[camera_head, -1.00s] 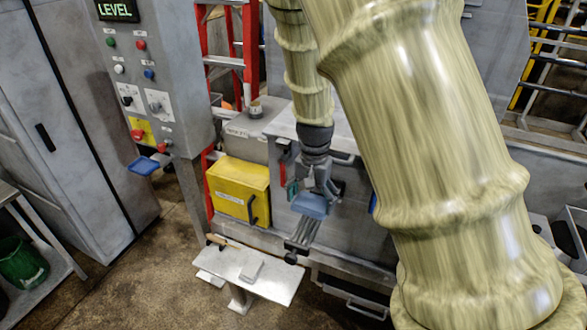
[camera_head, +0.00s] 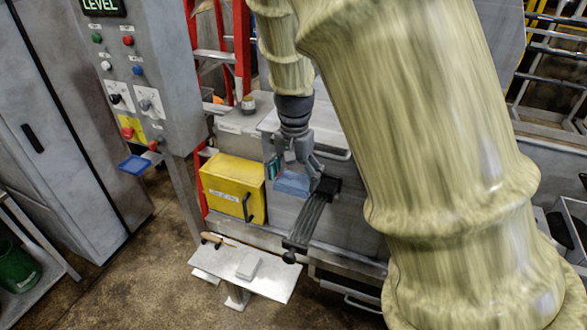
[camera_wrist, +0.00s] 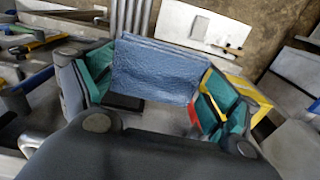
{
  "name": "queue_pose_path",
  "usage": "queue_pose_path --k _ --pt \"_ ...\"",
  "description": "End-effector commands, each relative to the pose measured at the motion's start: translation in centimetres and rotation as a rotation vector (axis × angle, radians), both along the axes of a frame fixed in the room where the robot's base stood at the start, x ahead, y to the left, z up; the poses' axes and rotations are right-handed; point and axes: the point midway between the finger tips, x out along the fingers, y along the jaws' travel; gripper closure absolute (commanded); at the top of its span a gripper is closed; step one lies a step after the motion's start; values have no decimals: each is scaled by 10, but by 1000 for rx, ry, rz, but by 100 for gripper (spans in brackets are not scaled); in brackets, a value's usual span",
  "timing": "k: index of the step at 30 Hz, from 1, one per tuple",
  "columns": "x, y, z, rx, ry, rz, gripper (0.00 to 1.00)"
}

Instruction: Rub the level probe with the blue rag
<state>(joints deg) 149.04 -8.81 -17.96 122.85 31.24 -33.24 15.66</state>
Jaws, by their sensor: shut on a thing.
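The blue rag (camera_head: 293,183) is held in my gripper (camera_head: 296,168), in front of the grey machine. In the wrist view the rag (camera_wrist: 160,70) spans between the teal finger pads of my gripper (camera_wrist: 160,86), which is shut on it. A dark ribbed bar (camera_head: 310,222) slopes down from the machine front, just right of and below the rag; I cannot tell if they touch. A small upright cylinder (camera_head: 248,104) stands on the grey box at the back. I cannot tell for certain which part is the level probe.
A yellow box (camera_head: 232,186) with a black handle is left of my gripper. A white shelf (camera_head: 220,267) below holds a grey block (camera_head: 248,266) and a brush-like tool. A control panel (camera_head: 130,70) reading LEVEL stands at left, with a red ladder (camera_head: 242,50) behind.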

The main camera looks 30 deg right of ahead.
Motion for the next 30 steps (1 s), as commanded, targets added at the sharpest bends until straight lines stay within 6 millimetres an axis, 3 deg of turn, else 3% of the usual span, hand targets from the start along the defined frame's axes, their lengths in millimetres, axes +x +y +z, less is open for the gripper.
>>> queue_pose_path --k 9,30 --pt "0 -1 24 -1 -2 -2 34" --pt "1 1 24 1 0 3 34"
